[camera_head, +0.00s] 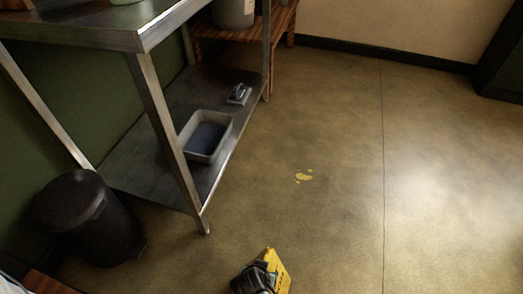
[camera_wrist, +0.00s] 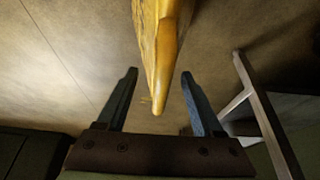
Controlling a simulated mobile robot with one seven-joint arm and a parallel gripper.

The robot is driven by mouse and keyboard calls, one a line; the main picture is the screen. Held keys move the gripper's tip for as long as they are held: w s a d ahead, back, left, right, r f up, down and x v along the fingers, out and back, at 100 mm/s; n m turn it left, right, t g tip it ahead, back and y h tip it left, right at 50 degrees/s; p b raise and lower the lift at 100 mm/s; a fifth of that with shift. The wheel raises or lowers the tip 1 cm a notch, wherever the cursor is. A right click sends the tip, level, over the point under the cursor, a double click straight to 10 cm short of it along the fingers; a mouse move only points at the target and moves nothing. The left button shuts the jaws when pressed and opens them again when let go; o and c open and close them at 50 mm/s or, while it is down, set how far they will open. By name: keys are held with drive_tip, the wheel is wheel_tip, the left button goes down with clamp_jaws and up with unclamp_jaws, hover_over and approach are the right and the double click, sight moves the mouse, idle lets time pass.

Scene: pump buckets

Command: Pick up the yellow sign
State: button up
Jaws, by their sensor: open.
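The yellow sign (camera_head: 281,268) stands at the bottom edge of the head view, partly hidden by the dark end of my arm and cut off by the frame. In the wrist view the sign (camera_wrist: 158,50) comes down from the top edge and narrows to a tip between my two fingers. My gripper (camera_wrist: 160,74) is open, with one finger on each side of the sign. A gap shows between each finger and the sign. In the head view my gripper (camera_head: 259,279) is just left of the sign; its fingers are hard to make out.
A metal table (camera_head: 165,120) stands at the left, with a grey tray (camera_head: 224,133) on its lower shelf. A black bin (camera_head: 85,215) is at the lower left. A small yellow spill (camera_head: 303,176) lies on the floor. The floor at the right is clear.

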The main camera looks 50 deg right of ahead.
drive_tip(key=shift+x, duration=1)
drive_tip(key=shift+r, duration=0.1)
clamp_jaws()
idle(0.5)
